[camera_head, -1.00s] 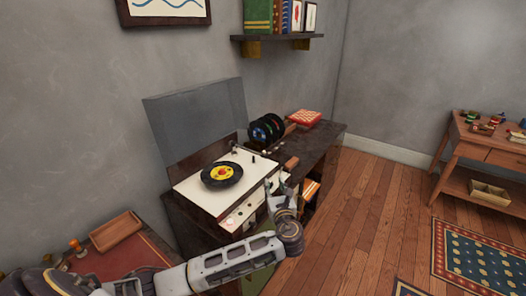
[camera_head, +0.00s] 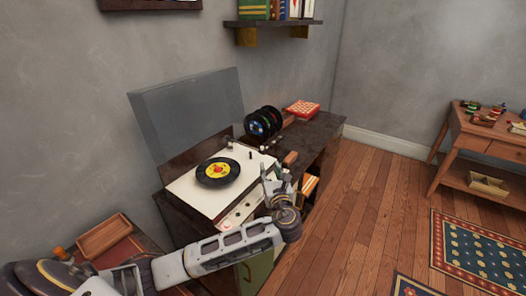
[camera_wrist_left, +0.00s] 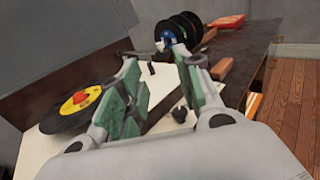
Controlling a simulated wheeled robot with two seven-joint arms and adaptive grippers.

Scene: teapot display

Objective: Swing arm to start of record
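The record player (camera_head: 190,193) has a cream deck and a raised grey lid. A black record (camera_head: 204,181) with a yellow and red label lies on it; it also shows at the left in the wrist view (camera_wrist_left: 52,124). A small post and slim parts, perhaps the playing arm (camera_head: 230,144), stand at the deck's back right; I cannot make out the arm clearly. My left gripper (camera_head: 272,172) is over the deck's right edge, right of the record. In the wrist view its green-padded fingers (camera_wrist_left: 160,62) are apart, with nothing clearly held. My right gripper is out of view.
Upright dark records (camera_head: 263,123) and a red box (camera_head: 302,108) stand on the dark cabinet behind. A wooden tray (camera_head: 104,236) is at lower left. A shelf of books (camera_head: 270,22) hangs above.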

